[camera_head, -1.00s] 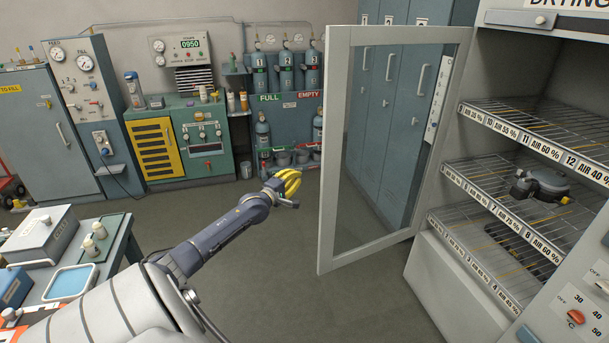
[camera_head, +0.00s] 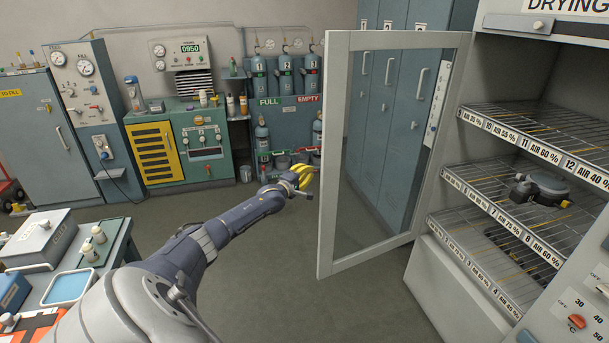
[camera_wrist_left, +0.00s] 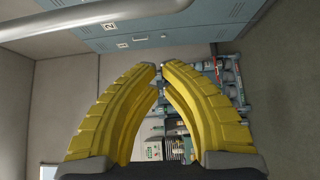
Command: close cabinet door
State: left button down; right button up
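The cabinet door (camera_head: 335,150) is a pale-framed glass panel and stands wide open, swung out to the left of the drying cabinet (camera_head: 515,75). My left gripper (camera_head: 312,174), with yellow fingers, is just left of the door's free edge, around mid-height. I cannot tell whether it touches the frame. In the left wrist view its fingertips (camera_wrist_left: 160,71) come together with nothing held between them. A pale bar (camera_wrist_left: 110,20) crosses the top left there; I cannot tell whether it is the door. My right gripper is not in view.
Wire shelves (camera_head: 530,190) fill the cabinet, with a dark device (camera_head: 540,188) on the middle one. Blue lockers (camera_head: 395,100) stand behind the door glass. A bench (camera_head: 120,245) with bottles and a tray is at the left. The floor (camera_head: 265,280) left of the door is clear.

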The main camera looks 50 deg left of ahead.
pick_arm(q)
jog(key=shift+w+d, duration=0.1)
jog(key=shift+d, duration=1.8)
